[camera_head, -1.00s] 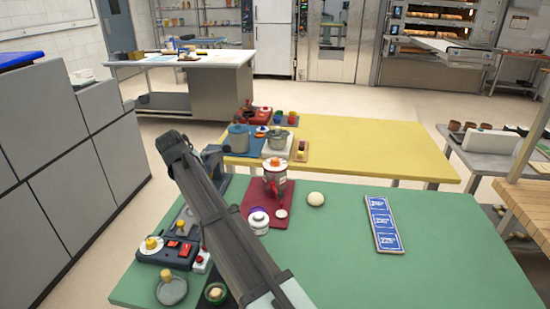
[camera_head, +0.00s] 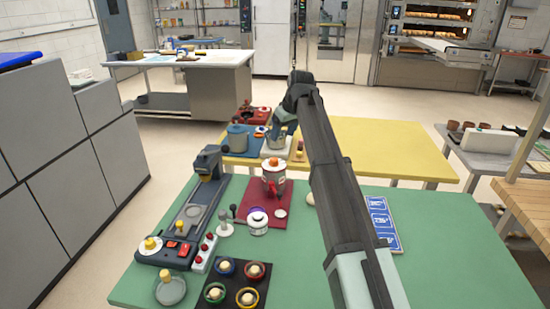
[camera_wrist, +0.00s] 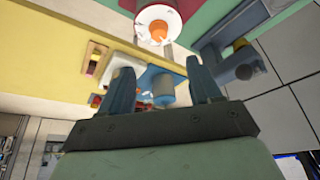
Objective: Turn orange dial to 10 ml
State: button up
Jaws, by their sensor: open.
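The orange dial (camera_head: 273,162) sits on top of a red-and-white dispenser that stands on a dark red mat (camera_head: 252,209) on the green table. In the wrist view the orange dial (camera_wrist: 158,32) shows on a white round top, beyond my fingertips. My gripper (camera_head: 280,125) is beyond the dispenser, over the yellow table near the grey pots. In the wrist view my gripper (camera_wrist: 158,66) has its two fingers spread wide with nothing held, apart from the dial. The dial's marks are too small to read.
A blue-grey machine (camera_head: 206,163) stands left of the dispenser. A black board (camera_head: 236,287) with coloured rings and a white lidded jar (camera_head: 257,222) are nearer. A blue card (camera_head: 383,222) lies to the right, partly behind my arm. The green table's right side is clear.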

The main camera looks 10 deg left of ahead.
aim_at(274, 159)
jog(key=x, duration=1.3)
jog(key=shift+w+f, duration=0.15)
jog(key=shift+f, duration=0.2)
jog(key=c, duration=1)
jog(key=shift+m, duration=0.4)
jog(key=m+h, duration=0.1)
jog(key=m, duration=0.1)
jog(key=shift+a+m+t, duration=0.1)
jog(key=shift+m+t, duration=0.2)
jog(key=shift+t, duration=0.1)
jog(key=shift+a+m+h, duration=0.1)
jog(key=shift+m+h, duration=0.6)
jog(key=shift+m, duration=1)
